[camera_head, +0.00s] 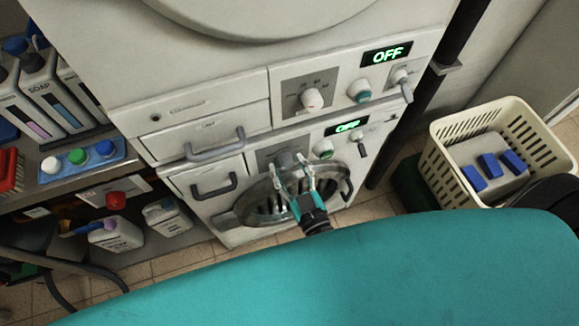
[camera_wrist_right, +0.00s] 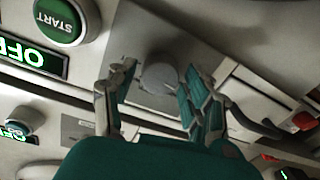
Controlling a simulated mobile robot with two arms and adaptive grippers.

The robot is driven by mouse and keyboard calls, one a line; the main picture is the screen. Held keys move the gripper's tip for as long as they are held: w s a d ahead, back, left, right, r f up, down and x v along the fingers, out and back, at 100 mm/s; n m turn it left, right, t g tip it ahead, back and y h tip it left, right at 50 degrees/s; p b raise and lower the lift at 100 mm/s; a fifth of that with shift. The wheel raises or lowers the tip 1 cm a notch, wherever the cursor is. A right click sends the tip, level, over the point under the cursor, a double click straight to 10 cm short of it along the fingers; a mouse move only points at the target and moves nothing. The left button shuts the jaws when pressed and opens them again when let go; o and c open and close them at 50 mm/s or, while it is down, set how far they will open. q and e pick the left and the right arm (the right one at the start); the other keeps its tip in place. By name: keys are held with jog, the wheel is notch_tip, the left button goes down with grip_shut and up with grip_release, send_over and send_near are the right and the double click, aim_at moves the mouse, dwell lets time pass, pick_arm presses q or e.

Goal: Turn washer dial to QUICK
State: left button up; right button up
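Two white machines are stacked in the head view. The lower machine's panel holds a round grey dial (camera_head: 287,158), a green START button (camera_head: 323,149) and a display reading OFF (camera_head: 347,126). My right gripper (camera_head: 294,168) is at this dial with its fingers apart. In the right wrist view the dial (camera_wrist_right: 160,77) lies between the open fingertips of the right gripper (camera_wrist_right: 157,80), and contact is not clear. The START button (camera_wrist_right: 60,20) and OFF display (camera_wrist_right: 33,52) show at the left. The dial's pointer and labels cannot be read. My left gripper is not in view.
Drawer handles (camera_head: 215,144) project left of the lower panel. A cream basket (camera_head: 440,135) stands right, and shelves with soap bottles (camera_head: 40,85) stand left.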

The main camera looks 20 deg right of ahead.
jog(key=c, duration=0.8)
jog(key=shift+c, duration=0.2)
jog(key=shift+m, duration=0.3)
jog(key=m, duration=0.3)
jog(key=shift+m+p, duration=0.35)
jog(key=shift+m, duration=0.05)
jog(key=m, duration=0.3)
jog(key=shift+m, duration=0.3)
jog(key=m, duration=0.4)
jog(key=shift+f+m, duration=0.1)
jog(key=shift+m, duration=0.2)
jog(key=shift+m+t+h+b, duration=0.3)
jog(key=shift+m+b, duration=0.1)
jog(key=shift+m, duration=1.4)
